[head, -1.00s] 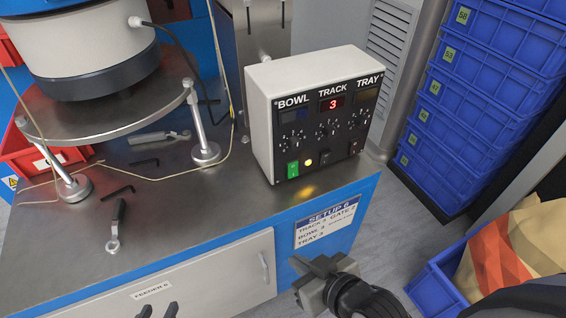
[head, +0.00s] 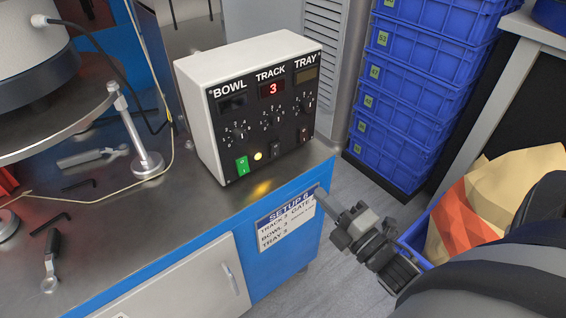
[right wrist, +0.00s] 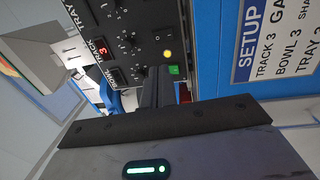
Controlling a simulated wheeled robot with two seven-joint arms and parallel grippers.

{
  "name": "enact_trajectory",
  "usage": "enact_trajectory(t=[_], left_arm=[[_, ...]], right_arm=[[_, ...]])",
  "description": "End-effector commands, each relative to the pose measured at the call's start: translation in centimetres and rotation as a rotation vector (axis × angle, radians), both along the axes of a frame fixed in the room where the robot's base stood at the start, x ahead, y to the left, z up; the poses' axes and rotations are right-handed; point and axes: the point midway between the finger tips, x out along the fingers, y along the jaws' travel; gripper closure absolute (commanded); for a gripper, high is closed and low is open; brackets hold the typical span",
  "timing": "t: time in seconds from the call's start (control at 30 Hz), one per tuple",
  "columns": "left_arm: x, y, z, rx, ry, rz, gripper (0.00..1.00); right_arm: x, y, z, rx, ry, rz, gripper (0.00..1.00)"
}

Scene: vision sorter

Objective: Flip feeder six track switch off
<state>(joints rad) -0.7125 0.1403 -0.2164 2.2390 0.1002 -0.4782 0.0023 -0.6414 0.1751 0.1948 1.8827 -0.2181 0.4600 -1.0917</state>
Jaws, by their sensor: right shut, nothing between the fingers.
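The control box (head: 250,110) stands on the steel bench, with BOWL, TRACK and TRAY columns. The TRACK display (head: 272,89) shows a red 3. Below its dial is a dark track switch (head: 276,150); its position is too small to tell. A lit yellow lamp (head: 258,156) sits between it and the green bowl switch (head: 242,165). My right gripper (head: 322,195) is shut and empty, below and right of the box, by the bench's front corner. In the right wrist view its fingers (right wrist: 158,88) point towards the panel near the green switch (right wrist: 173,70). My left gripper is out of view.
A SETUP 6 label (head: 287,218) is on the blue bench front. Blue crates (head: 420,90) are stacked at the right. An open bin with crumpled material (head: 470,205) stands at the lower right. A wrench (head: 52,262) lies on the bench at left.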

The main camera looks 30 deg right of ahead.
Motion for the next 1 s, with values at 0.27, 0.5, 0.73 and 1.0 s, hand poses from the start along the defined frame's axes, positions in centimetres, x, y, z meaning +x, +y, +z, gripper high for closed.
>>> enact_trajectory(t=[0.27, 0.5, 0.73, 1.0], left_arm=[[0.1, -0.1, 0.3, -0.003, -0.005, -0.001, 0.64], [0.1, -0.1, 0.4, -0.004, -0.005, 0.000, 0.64], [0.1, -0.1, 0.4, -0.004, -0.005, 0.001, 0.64], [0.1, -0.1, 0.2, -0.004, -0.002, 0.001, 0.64]], right_arm=[[0.0, -0.1, 0.2, -0.017, -0.009, 0.001, 1.00], [1.7, 0.1, 0.5, -0.015, -0.012, 0.002, 1.00], [6.3, 0.5, 1.1, -0.013, -0.014, 0.002, 1.00], [11.5, 0.9, 1.7, -0.014, -0.010, 0.001, 1.00]])
